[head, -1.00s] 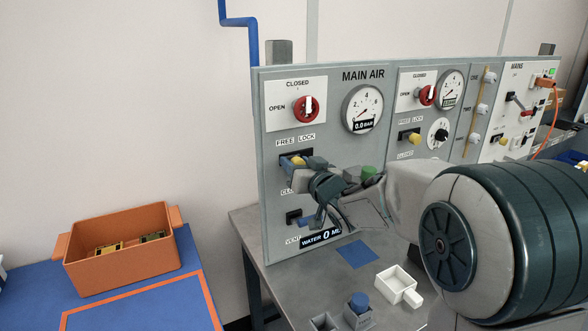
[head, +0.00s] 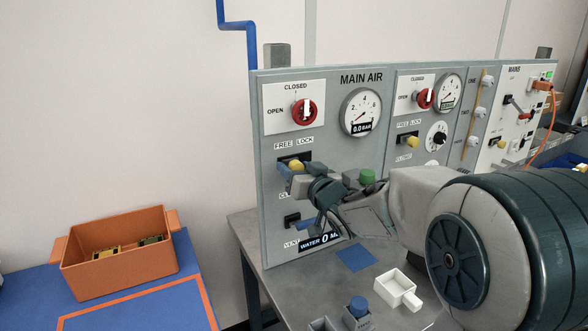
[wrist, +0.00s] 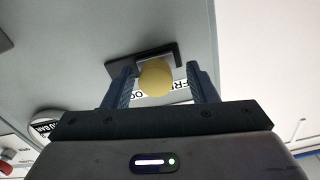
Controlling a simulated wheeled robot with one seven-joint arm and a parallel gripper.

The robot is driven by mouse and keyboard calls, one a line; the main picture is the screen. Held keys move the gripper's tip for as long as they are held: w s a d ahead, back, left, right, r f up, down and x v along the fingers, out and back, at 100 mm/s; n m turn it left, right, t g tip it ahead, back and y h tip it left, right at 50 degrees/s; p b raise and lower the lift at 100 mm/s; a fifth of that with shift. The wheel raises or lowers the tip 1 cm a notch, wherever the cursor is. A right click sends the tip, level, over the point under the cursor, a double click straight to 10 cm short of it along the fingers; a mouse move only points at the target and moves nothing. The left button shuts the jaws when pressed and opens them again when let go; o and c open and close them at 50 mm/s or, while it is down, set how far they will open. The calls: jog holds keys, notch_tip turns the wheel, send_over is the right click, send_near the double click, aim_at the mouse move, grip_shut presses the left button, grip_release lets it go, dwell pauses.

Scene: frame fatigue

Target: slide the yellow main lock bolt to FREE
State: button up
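The yellow main lock bolt (head: 295,165) sits in its dark slot under the FREE / LOCK label (head: 294,145) on the MAIN AIR panel. FREE is at the left of that label and LOCK at the right. My gripper (head: 292,174) is at the bolt, its body partly covering the panel below. In the wrist view the round yellow bolt knob (wrist: 156,79) lies between the two blue fingers of my gripper (wrist: 160,73). The fingers are apart, with a gap showing beside the knob, wider on the right. The bolt's exact place along the slot is hard to tell.
Above the bolt is a red valve knob (head: 304,110) with a gauge (head: 361,112) beside it. A green button (head: 367,177) is close to my wrist. A second panel with another yellow bolt (head: 411,141) stands to the right. An orange bin (head: 119,268) is at the left.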

jog(key=b+v, duration=0.1)
jog(key=v, duration=1.1)
jog(key=shift+s+d, duration=0.2)
jog(key=shift+s, duration=0.15)
jog(key=s+d+f+m+g+h+p, duration=0.2)
jog(key=s+d+f+m+g+h, duration=0.2)
jog(key=d+f+h, duration=0.45)
jog(key=s+f+g, duration=0.2)
jog(key=s+g, duration=0.2)
jog(key=s, duration=0.4)
jog(key=s+d+f+g, duration=0.1)
jog(key=s+f+g, duration=0.1)
jog(key=s+g, duration=0.3)
jog(key=s, duration=0.4)
jog(key=shift+s+d+f+p, duration=0.15)
jog(key=shift+s+d+p, duration=0.15)
jog(key=shift+p, duration=0.1)
dwell(0.7)
